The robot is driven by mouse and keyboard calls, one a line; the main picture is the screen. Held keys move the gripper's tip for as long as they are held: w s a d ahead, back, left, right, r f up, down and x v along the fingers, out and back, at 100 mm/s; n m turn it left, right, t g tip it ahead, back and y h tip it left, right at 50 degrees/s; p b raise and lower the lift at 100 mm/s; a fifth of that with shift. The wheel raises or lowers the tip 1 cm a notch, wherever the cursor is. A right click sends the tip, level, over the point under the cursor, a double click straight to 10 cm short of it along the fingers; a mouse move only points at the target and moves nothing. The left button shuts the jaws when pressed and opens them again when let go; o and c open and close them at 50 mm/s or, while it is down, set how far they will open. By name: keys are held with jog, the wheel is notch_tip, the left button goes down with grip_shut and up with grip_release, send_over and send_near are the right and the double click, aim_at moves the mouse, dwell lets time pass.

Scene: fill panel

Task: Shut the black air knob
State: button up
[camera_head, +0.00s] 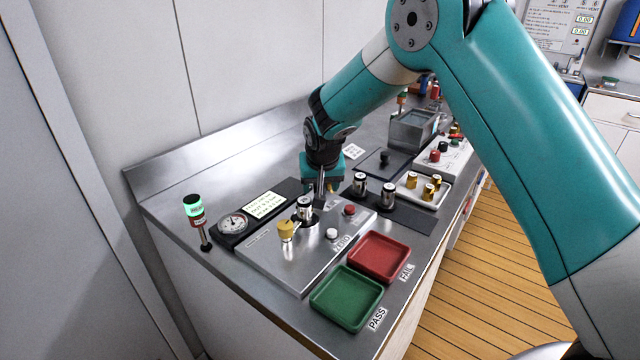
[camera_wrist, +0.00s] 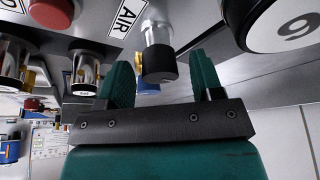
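The black air knob (camera_wrist: 158,64) shows in the wrist view as a black cap on a pale metal stem, beside the "AIR" label (camera_wrist: 127,16). My gripper (camera_wrist: 162,80) is open, with one teal finger on each side of the knob in the picture. Clear space shows between the knob and both fingers. I cannot tell how far the fingertips reach along it. In the head view my gripper (camera_head: 321,194) points down over the back of the metal panel (camera_head: 282,258). I cannot make out the black knob there; the gripper seems to hide it.
A metal cylinder (camera_head: 304,209) and a yellow knob (camera_head: 286,230) stand on the panel close to my gripper. A red button (camera_head: 350,210) and a white button (camera_head: 332,234) are to the right. Green (camera_head: 346,298) and red (camera_head: 379,257) trays lie in front. A gauge (camera_head: 233,223) is left.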

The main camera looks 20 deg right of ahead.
jog(key=b+v, duration=0.2)
jog(key=v, duration=1.5)
jog(key=shift+r, duration=0.2)
jog(key=s+a+n+g+y, duration=0.1)
jog(key=s+n, duration=0.2)
jog(key=s, duration=0.7)
jog(key=s+a+f+n+g+y, duration=0.1)
jog(key=s+n+g+y, duration=0.1)
jog(key=s, duration=0.9)
jog(key=s+a+f+n+g+y, duration=0.1)
jog(key=s+n, duration=0.3)
jog(key=s, duration=0.7)
jog(key=shift+s+a+g+y, duration=0.2)
jog(key=shift+a+g+y, duration=0.1)
jog(key=shift+y, duration=0.2)
